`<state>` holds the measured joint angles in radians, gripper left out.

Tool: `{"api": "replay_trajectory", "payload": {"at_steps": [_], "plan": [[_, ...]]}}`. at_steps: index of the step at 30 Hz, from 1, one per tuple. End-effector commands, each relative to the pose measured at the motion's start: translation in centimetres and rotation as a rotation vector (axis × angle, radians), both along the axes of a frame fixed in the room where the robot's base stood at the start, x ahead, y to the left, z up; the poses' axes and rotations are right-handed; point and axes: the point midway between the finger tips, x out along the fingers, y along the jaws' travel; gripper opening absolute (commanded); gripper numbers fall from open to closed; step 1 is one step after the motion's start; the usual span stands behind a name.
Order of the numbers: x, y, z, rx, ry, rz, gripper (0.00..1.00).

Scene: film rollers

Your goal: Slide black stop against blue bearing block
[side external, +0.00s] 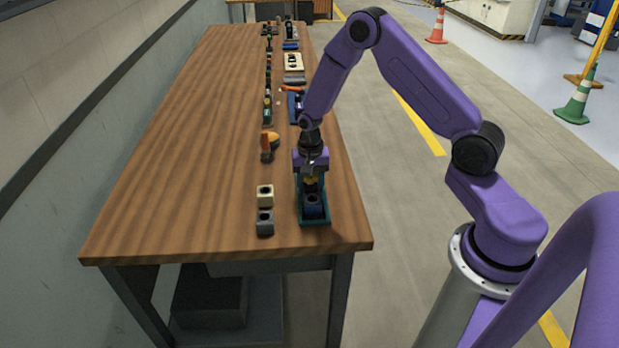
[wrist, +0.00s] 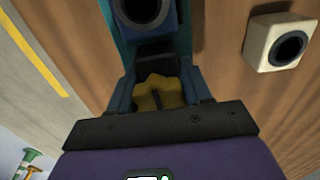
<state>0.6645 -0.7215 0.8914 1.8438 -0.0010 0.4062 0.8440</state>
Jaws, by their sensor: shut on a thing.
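The blue bearing block (side external: 313,207) with a dark round bore sits at the near end of a green-teal tray (side external: 316,222). In the wrist view the blue block (wrist: 145,16) is at the top edge, partly cut off. My gripper (wrist: 157,88) is down over the tray, behind the block in the side view (side external: 312,178). Its fingers are shut on a yellow lobed knob (wrist: 157,92).
A cream block (side external: 265,196) and a grey block (side external: 265,222) stand left of the tray. An orange-and-dark part (side external: 268,146) stands farther back. Several small parts line the far table. The wooden table's (side external: 180,150) left side is clear; its right edge is close to the tray.

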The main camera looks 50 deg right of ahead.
Motion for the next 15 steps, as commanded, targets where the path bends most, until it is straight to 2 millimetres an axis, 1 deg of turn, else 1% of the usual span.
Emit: {"api": "replay_trajectory", "payload": {"at_steps": [1,4,14,15], "plan": [[-0.45,0.59,0.04,0.001,0.001,0.003,0.00],[-1.02,1.12,0.02,0.001,0.001,0.003,0.00],[-1.24,1.26,0.02,0.001,0.001,0.001,0.00],[-1.23,1.26,0.03,0.001,0.001,0.001,0.55]]}}
